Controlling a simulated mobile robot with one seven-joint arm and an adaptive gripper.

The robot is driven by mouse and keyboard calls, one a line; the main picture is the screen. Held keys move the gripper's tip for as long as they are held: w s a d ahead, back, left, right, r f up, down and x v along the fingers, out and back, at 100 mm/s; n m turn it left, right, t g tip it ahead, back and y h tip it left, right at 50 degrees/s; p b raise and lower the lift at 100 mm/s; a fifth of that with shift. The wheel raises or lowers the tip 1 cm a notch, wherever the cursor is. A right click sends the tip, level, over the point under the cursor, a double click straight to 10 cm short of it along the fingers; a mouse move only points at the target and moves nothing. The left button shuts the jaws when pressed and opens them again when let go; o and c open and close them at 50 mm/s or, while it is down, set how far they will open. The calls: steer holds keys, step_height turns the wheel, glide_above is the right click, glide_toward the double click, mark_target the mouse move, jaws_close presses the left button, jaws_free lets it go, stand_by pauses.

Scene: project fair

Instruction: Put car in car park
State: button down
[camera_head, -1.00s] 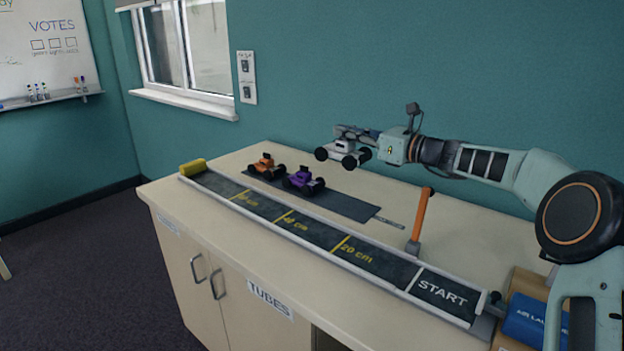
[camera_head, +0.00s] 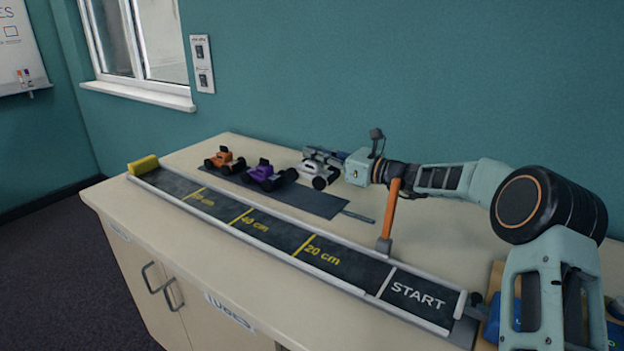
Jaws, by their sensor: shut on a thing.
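A white car (camera_head: 312,168) with black wheels is held in my gripper (camera_head: 335,156), which is shut on it. The car is low over the dark car park mat (camera_head: 310,201), just right of a purple car (camera_head: 268,175). I cannot tell whether its wheels touch the mat. An orange car (camera_head: 225,160) stands on the mat left of the purple one. My gripper reaches in from the right and partly hides the white car's far side.
A long track (camera_head: 255,229) with distance marks and START runs along the table front, a yellow block (camera_head: 143,165) at its far end. An orange upright post (camera_head: 390,214) stands beside the track, near my arm. The mat's right part is bare.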

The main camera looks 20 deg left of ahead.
mark_target(314, 174)
step_height(314, 174, down, 6)
steer(key=shift+f+b, duration=0.2)
steer(key=shift+b, duration=0.3)
steer(key=shift+r, duration=0.1)
steer(key=shift+s+f, duration=0.1)
steer(key=shift+f, duration=0.6)
steer(key=c, duration=2.1)
jaws_free()
steer(key=shift+f, duration=0.15)
steer(key=shift+r, duration=0.45)
steer(key=v, duration=0.8)
steer(key=p+v, duration=0.1)
steer(key=v, duration=0.3)
steer(key=shift+r, duration=0.4)
